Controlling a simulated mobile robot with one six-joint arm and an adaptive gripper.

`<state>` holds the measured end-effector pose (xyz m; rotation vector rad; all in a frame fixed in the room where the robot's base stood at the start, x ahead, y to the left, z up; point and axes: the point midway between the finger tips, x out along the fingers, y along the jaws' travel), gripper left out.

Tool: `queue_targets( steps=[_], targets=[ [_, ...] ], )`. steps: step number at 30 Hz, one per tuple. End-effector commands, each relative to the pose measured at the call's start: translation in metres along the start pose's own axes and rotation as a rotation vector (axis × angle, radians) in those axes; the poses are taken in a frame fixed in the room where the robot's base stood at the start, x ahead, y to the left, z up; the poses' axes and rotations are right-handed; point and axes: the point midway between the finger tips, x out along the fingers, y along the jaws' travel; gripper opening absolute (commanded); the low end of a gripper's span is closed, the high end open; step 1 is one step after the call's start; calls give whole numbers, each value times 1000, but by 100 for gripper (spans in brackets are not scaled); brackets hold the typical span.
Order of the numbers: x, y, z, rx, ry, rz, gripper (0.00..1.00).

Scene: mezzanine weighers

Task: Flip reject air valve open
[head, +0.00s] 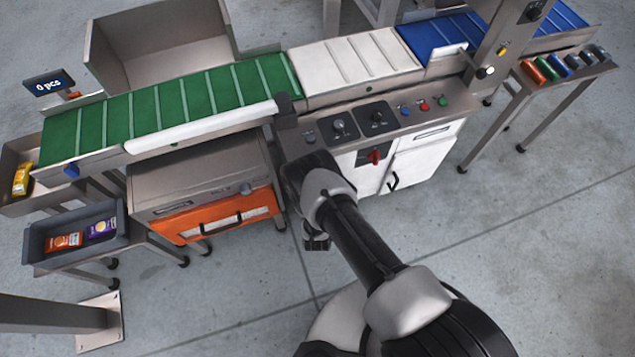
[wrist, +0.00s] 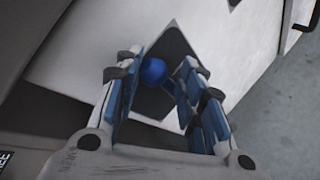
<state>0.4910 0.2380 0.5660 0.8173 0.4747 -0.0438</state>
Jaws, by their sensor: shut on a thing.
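The reject air valve shows in the wrist view as a round blue knob (wrist: 154,71) on a dark plate (wrist: 176,52) fixed to a white panel. My gripper (wrist: 158,74) has its two blue-padded fingers on either side of the blue knob and is shut on it. The fingers hide part of the valve, so I cannot tell its exact handle angle. In the head view my arm reaches the left part of the white cabinet front, and it covers the valve and most of my gripper.
A red rotary handle (head: 375,155) sits on the cabinet front, right of my arm. The control panel (head: 357,117) with knobs and buttons is above. An orange-fronted bin (head: 215,219) stands left of my arm. The floor (head: 520,230) at right is clear.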

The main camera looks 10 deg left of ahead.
Motion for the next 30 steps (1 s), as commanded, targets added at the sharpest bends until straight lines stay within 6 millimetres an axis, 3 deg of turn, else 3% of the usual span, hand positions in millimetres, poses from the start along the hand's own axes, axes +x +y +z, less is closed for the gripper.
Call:
queue_targets(
  steps=[11, 12, 22, 30],
  targets=[
    [0, -3, -5, -3, 12, -2, 0],
    [0, -3, -5, -3, 12, -2, 38],
    [0, -2, -2, -2, 5, -2, 60],
    [0, -1, -1, -2, 3, -2, 61]
  ],
)
